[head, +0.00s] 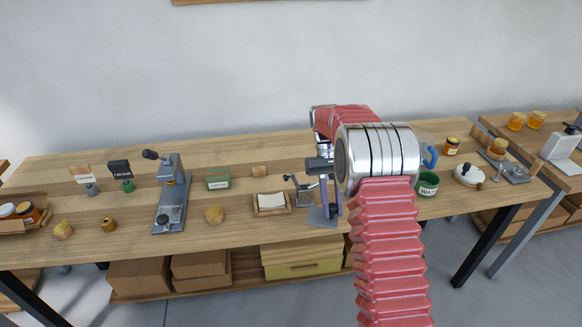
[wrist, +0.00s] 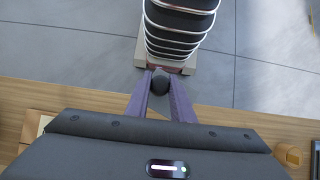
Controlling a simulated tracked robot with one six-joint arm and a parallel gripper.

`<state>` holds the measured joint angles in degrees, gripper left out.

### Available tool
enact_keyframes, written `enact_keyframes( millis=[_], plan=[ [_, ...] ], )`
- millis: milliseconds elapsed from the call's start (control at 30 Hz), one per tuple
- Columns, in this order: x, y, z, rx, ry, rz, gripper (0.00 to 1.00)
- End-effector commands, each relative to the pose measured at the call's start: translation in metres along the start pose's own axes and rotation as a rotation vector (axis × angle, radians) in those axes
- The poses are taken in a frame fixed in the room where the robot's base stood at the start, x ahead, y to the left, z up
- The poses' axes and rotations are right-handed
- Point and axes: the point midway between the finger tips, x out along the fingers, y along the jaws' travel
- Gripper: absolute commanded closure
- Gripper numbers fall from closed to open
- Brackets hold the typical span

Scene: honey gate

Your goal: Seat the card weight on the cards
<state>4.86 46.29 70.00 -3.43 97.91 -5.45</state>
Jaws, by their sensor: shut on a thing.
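My gripper (head: 331,207) points down over the table's front part, right of the card tray. In the wrist view its two purple fingers (wrist: 160,88) are shut on a small dark rounded piece (wrist: 159,80), which I take to be the card weight's knob. No weight shows on the cards.
A small grey stand with a dark arm (head: 303,189) stands between tray and gripper. A green labelled box (head: 218,180), a wooden block (head: 259,171) and a round wooden piece (head: 214,215) are nearby. A lever press (head: 171,200) stands left. A green cup (head: 428,185) stands right.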

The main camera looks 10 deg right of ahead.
Motion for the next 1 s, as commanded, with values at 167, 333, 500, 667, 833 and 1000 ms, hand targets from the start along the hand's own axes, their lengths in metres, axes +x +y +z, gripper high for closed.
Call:
enact_keyframes(
  millis=[167,333,500,667,833,1000],
  plan=[
    [0.001,0.007,0.001,0.012,0.0,-0.008,1.0],
    [0.0,0.0,0.001,0.014,0.0,-0.01,1.0],
    [-0.001,-0.037,0.0,0.012,0.001,-0.009,1.0],
    [0.0,-0.059,0.0,0.016,0.0,-0.011,1.0],
    [0.0,-0.059,0.0,0.018,0.0,-0.012,1.0],
    [0.0,-0.062,0.0,0.017,0.0,-0.012,1.0]
  ],
)
